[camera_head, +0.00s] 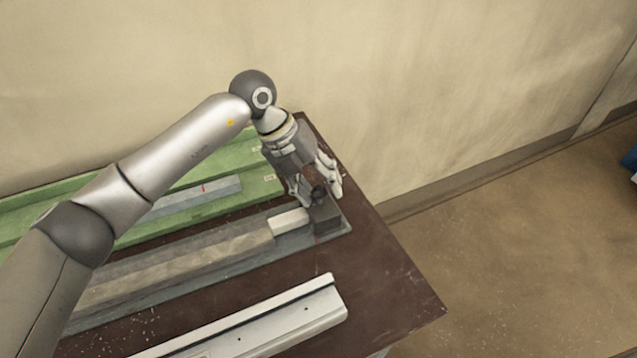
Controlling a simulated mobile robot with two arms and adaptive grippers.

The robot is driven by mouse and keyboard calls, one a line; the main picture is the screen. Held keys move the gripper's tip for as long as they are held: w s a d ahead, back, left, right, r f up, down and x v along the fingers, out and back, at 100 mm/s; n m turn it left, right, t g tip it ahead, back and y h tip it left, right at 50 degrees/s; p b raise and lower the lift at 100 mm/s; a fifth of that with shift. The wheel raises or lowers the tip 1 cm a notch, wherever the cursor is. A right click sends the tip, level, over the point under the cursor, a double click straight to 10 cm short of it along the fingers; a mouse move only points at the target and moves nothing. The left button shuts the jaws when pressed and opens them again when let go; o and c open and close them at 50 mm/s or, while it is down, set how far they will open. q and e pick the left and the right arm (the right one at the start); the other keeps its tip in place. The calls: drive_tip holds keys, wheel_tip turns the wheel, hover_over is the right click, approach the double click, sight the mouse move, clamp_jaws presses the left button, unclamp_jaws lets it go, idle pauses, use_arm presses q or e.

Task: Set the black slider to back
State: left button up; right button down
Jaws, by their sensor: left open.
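The black slider (324,218) looks like a dark block with a small knob on top. It sits at the right end of a grey base on the bench, beside the end of a long grey profile (190,258) with a pale end piece (289,222). My left gripper (322,194) points down over the slider. Its fingers are open, one on each side of the knob, and they partly hide it. I cannot tell whether they touch it. My right gripper is out of view.
Green rails (262,183) holding a light grey strip (200,195) lie behind, along the wall. A white slotted rail (270,322) lies at the front. The brown bench top (395,300) is clear at the right, up to its edge. A beige wall stands behind.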

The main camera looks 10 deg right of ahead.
use_arm(q)
drive_tip(key=v, duration=1.2)
drive_tip(key=shift+w, duration=0.1)
